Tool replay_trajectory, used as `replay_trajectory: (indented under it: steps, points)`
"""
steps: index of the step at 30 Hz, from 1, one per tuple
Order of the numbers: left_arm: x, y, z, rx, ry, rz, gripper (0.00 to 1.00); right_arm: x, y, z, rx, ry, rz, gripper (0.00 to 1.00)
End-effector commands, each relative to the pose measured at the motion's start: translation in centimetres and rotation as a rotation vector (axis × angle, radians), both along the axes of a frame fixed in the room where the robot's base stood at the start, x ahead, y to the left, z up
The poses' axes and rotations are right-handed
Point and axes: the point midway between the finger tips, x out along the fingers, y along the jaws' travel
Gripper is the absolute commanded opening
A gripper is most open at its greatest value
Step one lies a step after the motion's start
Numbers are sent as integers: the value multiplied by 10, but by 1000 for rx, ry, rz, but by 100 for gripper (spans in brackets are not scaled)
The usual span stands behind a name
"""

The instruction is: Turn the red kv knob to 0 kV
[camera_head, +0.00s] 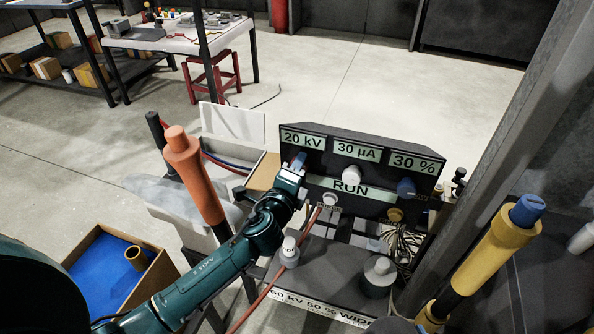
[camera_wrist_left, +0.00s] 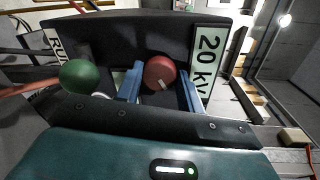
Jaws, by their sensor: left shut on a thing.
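The red kV knob (camera_wrist_left: 159,72) sits on the dark control panel (camera_wrist_left: 125,35) in the left wrist view. The blue fingers of my left gripper (camera_wrist_left: 160,88) stand on either side of it and are shut on it. In the head view my left gripper (camera_head: 297,161) reaches the panel's left end, below the display (camera_head: 303,140) reading 20 kV, and hides the knob there. The display also shows in the left wrist view (camera_wrist_left: 207,60). My right gripper is not in view.
A green knob (camera_wrist_left: 79,76) is beside the gripper. A white knob (camera_head: 351,175) and a blue knob (camera_head: 406,187) are farther right on the panel. An orange-handled probe (camera_head: 185,155) stands left of my arm; a yellow one (camera_head: 495,245) stands right. A blue-lined box (camera_head: 160,275) is lower left.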

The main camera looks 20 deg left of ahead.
Motion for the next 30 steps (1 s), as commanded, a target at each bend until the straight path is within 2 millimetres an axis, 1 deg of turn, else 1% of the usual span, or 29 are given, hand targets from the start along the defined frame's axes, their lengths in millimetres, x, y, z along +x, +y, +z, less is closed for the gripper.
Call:
replay_trajectory:
  steps: [1, 18, 24, 30]
  points:
    - [-1, 0, -2, -47, 5, 1, 15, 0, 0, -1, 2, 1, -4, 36]
    - [-1, 1, -2, -587, 23, 2, 15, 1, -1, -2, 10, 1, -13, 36]
    - [-1, 2, -2, -760, 29, 2, 15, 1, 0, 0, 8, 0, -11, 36]
    - [0, 2, -2, -897, 33, 2, 15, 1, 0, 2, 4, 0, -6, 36]
